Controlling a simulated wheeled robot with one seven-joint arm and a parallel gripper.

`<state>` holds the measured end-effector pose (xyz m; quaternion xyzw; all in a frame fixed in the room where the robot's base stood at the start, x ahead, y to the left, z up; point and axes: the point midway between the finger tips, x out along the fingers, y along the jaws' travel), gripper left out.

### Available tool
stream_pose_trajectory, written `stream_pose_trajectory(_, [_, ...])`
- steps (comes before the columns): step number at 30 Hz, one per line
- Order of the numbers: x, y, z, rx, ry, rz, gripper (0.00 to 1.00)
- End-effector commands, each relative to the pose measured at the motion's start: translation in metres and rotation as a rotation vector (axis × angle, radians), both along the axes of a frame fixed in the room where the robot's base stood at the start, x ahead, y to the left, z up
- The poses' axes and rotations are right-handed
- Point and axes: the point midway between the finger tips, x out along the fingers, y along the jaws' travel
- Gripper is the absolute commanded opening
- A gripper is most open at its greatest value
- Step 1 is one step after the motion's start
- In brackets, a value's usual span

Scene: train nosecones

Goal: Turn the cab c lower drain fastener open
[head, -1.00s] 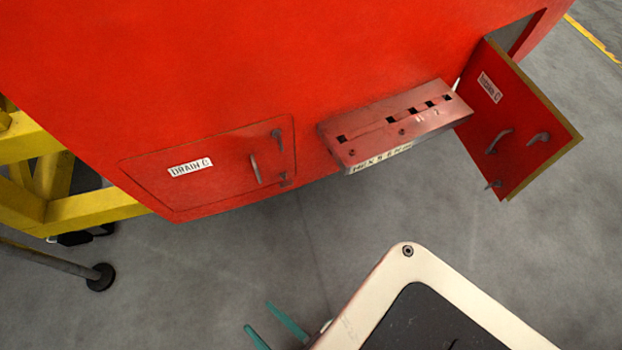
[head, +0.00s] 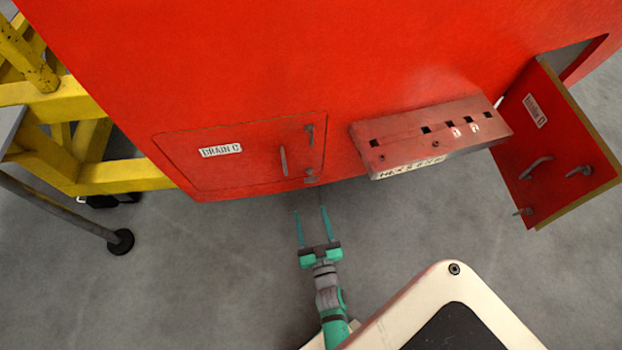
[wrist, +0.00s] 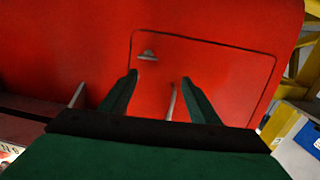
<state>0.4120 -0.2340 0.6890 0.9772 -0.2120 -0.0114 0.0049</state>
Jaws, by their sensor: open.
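The red drain hatch (head: 238,168) with a DRAIN C label is closed on the cab's lower side. Near its right edge are an upper fastener (head: 309,134), a grey bar handle (head: 284,161) and the lower drain fastener (head: 311,177) at the bottom right corner. My gripper (head: 310,210) is open and empty, just below the lower fastener in the head view and apart from it. In the wrist view the hatch (wrist: 225,75) lies ahead of my fingers; a grey bar (wrist: 171,102) shows between them and a small grey fitting (wrist: 148,55) beyond; which fastener that is, I cannot tell.
A red tool shelf (head: 430,138) with square holes juts out right of the hatch. Further right, a hatch door (head: 555,150) stands open. A yellow frame (head: 115,170) and a grey pole (head: 65,210) are at left.

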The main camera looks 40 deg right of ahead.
Motion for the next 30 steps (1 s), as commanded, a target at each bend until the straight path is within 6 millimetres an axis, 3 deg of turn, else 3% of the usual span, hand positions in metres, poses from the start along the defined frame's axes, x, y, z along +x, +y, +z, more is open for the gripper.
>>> stream_pose_trajectory(1, [0.007,-0.013,-0.002,0.000,-0.009,-0.018,0.56])
stream_pose_trajectory(6, [0.018,-0.035,-0.007,0.003,-0.023,-0.046,0.56])
stream_pose_trajectory(11, [0.028,-0.043,-0.007,0.005,-0.026,-0.049,0.56])
stream_pose_trajectory(24, [0.094,-0.074,-0.006,0.004,-0.027,-0.047,0.56])
stream_pose_trajectory(30, [0.110,-0.084,-0.007,0.005,-0.026,-0.048,0.56])
